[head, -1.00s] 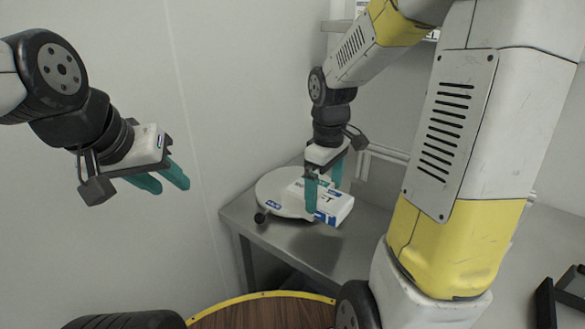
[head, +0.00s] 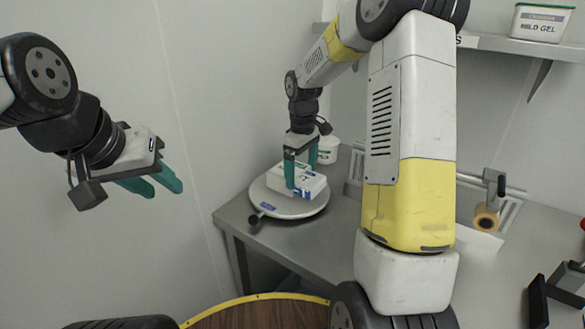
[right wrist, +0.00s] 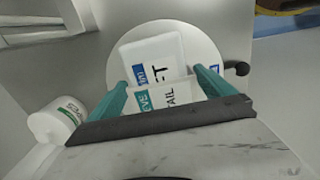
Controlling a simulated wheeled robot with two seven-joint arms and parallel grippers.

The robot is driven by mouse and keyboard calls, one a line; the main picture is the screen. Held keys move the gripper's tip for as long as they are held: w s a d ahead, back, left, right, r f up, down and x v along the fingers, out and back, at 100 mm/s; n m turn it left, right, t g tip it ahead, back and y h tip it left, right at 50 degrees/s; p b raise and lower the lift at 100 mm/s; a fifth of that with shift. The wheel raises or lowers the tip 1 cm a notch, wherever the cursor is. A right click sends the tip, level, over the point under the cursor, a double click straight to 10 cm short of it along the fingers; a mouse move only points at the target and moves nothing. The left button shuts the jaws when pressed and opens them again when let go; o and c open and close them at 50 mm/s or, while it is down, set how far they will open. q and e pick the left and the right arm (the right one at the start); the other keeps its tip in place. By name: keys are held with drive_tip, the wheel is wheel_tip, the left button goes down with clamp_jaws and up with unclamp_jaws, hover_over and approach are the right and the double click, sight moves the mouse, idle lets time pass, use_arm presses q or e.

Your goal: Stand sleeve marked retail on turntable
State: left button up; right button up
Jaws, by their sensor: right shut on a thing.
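The turntable (head: 261,199) is a round white disc with a dark knob at its rim, near the left end of the steel bench. In the right wrist view the sleeve (right wrist: 163,98) between the fingers shows lettering ending in "EVE" and "TAIL". A white face (right wrist: 152,58) ending in "FT" adjoins it; I cannot tell if it is a separate box. Whether the sleeve touches the disc is unclear. My left gripper (head: 162,186) is open and empty, left of the bench.
A white tub (head: 328,150) stands behind the turntable. A tape roll on a holder (head: 486,217) and black parts (head: 555,290) are further right on the bench (head: 335,255). A shelf with a "MILD GEL" tub (head: 541,22) is above. The wall is close on the left.

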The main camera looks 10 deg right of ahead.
drive_tip(key=shift+f, duration=0.75)
drive_tip(key=shift+f, duration=0.1)
drive_tip(key=o, duration=1)
drive_tip(key=shift+f, duration=0.1)
wheel_tip(320, 180, up, 12)
drive_tip(key=s+r+m+t, duration=0.35)
drive_tip(key=s+r, duration=0.35)
drive_tip(key=s, duration=0.5)
drive_tip(key=s+a+f+m+t+y, duration=0.1)
drive_tip(key=s+m, duration=0.4)
drive_tip(key=s, duration=0.8)
drive_tip(key=shift+t+y, duration=0.6)
drive_tip(key=shift+t, duration=0.25)
